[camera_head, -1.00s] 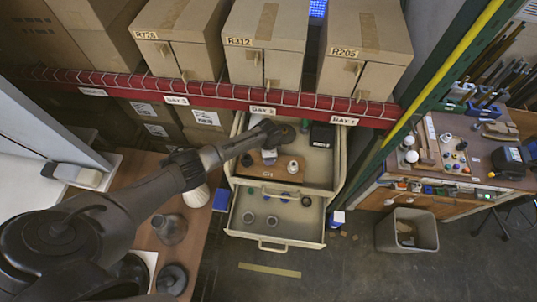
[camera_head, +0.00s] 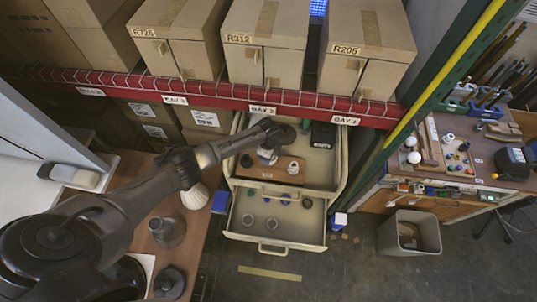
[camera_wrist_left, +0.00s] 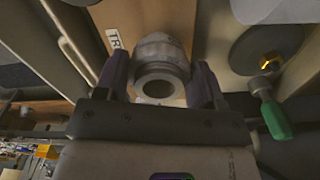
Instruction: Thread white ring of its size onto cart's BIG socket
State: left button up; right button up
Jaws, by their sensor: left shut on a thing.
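My left gripper (camera_head: 268,148) reaches into the upper drawer, over a brown board (camera_head: 282,172). In the left wrist view its two fingers (camera_wrist_left: 162,85) are shut on a pale grey-white round piece (camera_wrist_left: 160,68) with a dark open hole facing the camera. It looks like the white ring, but I cannot tell whether it is around a socket or apart from one. The board (camera_wrist_left: 124,18) lies behind it, with part of a "TR" label. Another white round piece (camera_head: 293,167) stands on the board's right. The big socket cannot be singled out. My right gripper is out of view.
The open lower drawer (camera_head: 272,240) holds grey rings (camera_head: 272,223) and small blue pieces. In the wrist view a green-handled tool (camera_wrist_left: 274,118) and a dark disc (camera_wrist_left: 258,45) lie at right. The red shelf beam (camera_head: 210,97) runs close above the drawer. A bin (camera_head: 409,232) stands at right.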

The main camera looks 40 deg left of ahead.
pick_arm(q)
jog(key=m, duration=0.1)
jog(key=m+b, duration=0.1)
jog(key=m, duration=0.1)
jog(key=m+b, duration=0.1)
jog(key=shift+w+a+f+m, duration=0.1)
jog(key=shift+a+f+m, duration=0.1)
jog(key=shift+f+m, duration=0.1)
jog(key=shift+r+m, duration=0.1)
jog(key=shift+m, duration=0.7)
jog(key=shift+b, duration=0.35)
jog(key=shift+m+b, duration=0.45)
jog(key=shift+m, duration=0.45)
jog(key=m+b, duration=0.1)
jog(key=m, duration=0.3)
jog(key=shift+w+f+b, duration=0.1)
jog(key=shift+f+b, duration=0.1)
jog(key=shift+b, duration=0.2)
jog(key=shift+m, duration=0.5)
